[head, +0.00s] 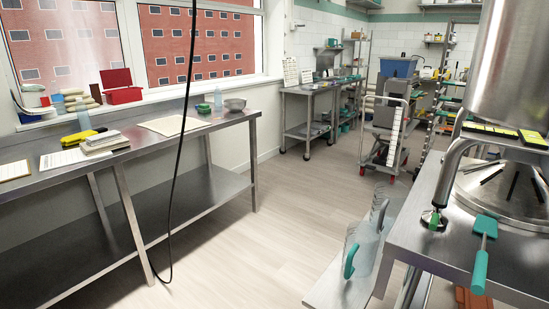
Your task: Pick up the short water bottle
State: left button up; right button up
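Two clear bluish bottles stand upright on the long steel table (150,135) at the left. One bottle (82,115) is near the window side, behind a yellow item. The other bottle (217,99) stands farther along, beside a metal bowl, and looks smaller. I cannot tell for certain which is the short water bottle, since they are at different distances. Neither of my grippers shows in the head view.
A metal bowl (235,104), stacked books (105,143), a yellow item (83,136) and a flat sheet (174,125) share the table. A black cable (178,180) hangs before it. Steel machinery (500,190) fills the right. The middle floor is clear.

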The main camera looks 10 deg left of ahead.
aim_at(217, 94)
jog(key=i+j+u, duration=0.15)
jog(key=i+u, duration=0.55)
jog(key=i, duration=0.25)
jog(key=i+l+u, duration=0.1)
jog(key=i+u, duration=0.25)
jog(key=i+z, duration=0.2)
jog(key=i, duration=0.35)
jog(key=i+j+z, duration=0.15)
jog(key=i, duration=0.45)
jog(key=i+j+z, duration=0.2)
jog(key=i, duration=0.35)
